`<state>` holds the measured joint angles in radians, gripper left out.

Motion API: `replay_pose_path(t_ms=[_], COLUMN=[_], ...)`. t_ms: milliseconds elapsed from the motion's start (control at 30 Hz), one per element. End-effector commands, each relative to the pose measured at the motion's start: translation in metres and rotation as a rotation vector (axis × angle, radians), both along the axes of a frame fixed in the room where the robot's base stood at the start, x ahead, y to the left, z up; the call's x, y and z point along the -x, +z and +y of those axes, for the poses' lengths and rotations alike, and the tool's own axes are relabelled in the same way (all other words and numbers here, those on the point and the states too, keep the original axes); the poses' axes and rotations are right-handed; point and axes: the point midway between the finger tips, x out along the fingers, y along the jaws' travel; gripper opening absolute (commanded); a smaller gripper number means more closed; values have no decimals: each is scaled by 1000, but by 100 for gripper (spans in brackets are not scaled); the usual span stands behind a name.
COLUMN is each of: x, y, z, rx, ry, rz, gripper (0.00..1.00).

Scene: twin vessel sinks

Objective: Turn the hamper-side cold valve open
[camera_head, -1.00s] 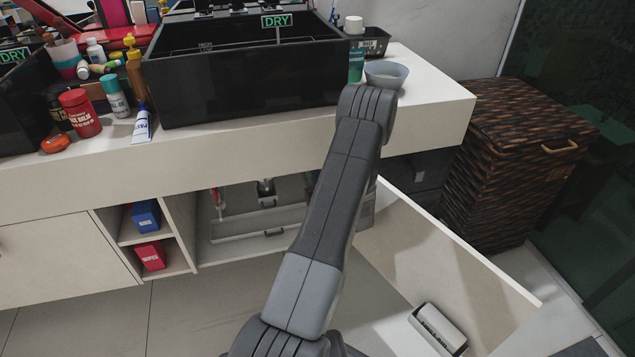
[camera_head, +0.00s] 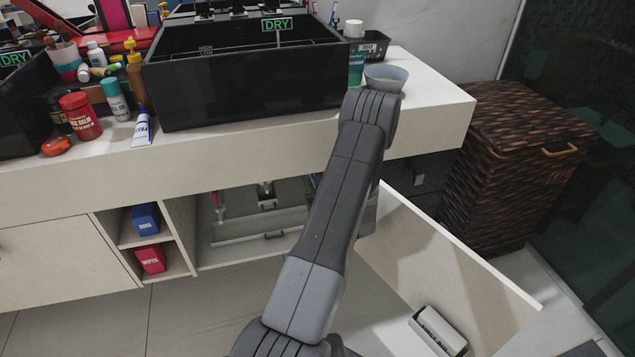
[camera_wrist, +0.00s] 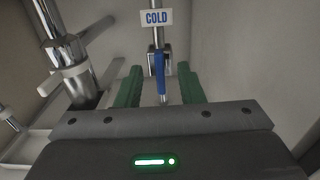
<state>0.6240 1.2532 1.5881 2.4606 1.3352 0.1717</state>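The cold valve is in the wrist view, with a blue lever (camera_wrist: 160,74) on a chrome pipe under a white "COLD" sign (camera_wrist: 156,18). The lever lies roughly in line with the pipe as seen from here. My gripper (camera_wrist: 159,86) is open, with one green finger on each side of the lever. Gaps show between the fingers and the lever; I cannot tell how deep the lever sits between them. In the head view my arm reaches under the counter and my gripper is hidden. The woven hamper (camera_head: 520,165) stands at the right.
A thick chrome pipe (camera_wrist: 68,55) with a side fitting stands left of the valve. An open cabinet door (camera_head: 440,255) juts out right of my arm, with a small bin (camera_head: 437,330) on it. The counter edge (camera_head: 250,135) and dark basin (camera_head: 245,85) are above.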

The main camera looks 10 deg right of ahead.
Motion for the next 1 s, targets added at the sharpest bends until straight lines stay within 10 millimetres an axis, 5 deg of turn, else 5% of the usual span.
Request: replay_pose_path(t_ms=[500,1000], x=[108,128], y=[1,0], z=[-5,-4], rx=[-4,0], ry=[-5,-1], rz=[4,2], gripper=[34,34])
